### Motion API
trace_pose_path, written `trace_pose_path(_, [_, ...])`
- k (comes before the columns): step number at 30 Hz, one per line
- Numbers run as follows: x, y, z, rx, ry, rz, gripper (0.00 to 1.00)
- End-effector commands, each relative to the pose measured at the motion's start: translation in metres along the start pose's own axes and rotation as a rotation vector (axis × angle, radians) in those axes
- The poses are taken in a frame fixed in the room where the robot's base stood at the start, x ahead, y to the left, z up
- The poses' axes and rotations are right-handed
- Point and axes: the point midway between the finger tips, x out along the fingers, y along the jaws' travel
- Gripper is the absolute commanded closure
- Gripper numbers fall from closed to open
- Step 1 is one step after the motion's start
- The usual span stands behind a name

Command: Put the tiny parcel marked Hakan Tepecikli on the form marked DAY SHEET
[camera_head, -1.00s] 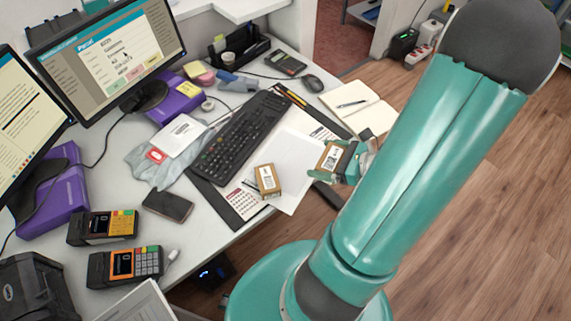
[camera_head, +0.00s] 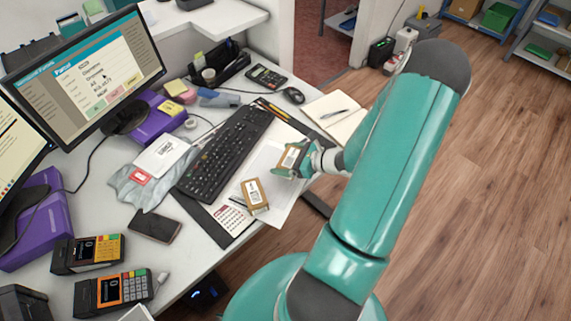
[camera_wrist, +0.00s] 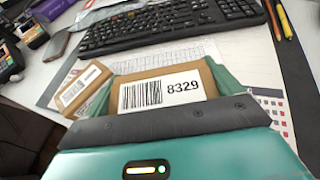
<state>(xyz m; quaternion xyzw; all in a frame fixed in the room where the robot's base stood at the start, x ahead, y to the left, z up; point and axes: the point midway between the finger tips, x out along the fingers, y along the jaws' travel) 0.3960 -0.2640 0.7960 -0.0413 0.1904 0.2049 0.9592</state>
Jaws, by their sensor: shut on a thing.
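My gripper (camera_head: 297,160) is shut on a small brown parcel (camera_head: 289,157) with a white label. In the wrist view this parcel (camera_wrist: 135,98) sits between my green fingers, its label showing a barcode and 8329; no name is readable. It is held over the upper right part of a white sheet (camera_head: 285,196) on the desk. I cannot read a heading on that sheet, so I cannot tell if it is the DAY SHEET. A second brown parcel (camera_head: 256,193) lies at the sheet's lower left; it also shows in the wrist view (camera_wrist: 80,88).
A black keyboard (camera_head: 222,152) lies left of the sheet. A calendar page (camera_head: 230,217) is at the desk's front edge. An open notebook (camera_head: 338,118) lies behind my gripper. A phone (camera_head: 155,225) and card terminals (camera_head: 112,291) stand at the left.

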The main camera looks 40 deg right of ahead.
Motion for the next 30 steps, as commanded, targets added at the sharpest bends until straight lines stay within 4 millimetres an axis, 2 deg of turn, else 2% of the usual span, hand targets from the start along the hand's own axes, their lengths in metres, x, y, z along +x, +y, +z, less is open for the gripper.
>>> trace_pose_path(9, [0.017,-0.002,-0.031,0.002,-0.001,0.000,0.37])
trace_pose_path(20, [0.018,-0.002,-0.034,0.001,0.000,0.000,0.37])
trace_pose_path(21, [0.018,-0.002,-0.034,0.001,0.000,0.000,0.05])
trace_pose_path(22, [0.018,-0.002,-0.034,0.001,0.000,0.000,0.00])
trace_pose_path(30, [0.017,-0.002,-0.032,0.000,0.000,0.000,0.00])
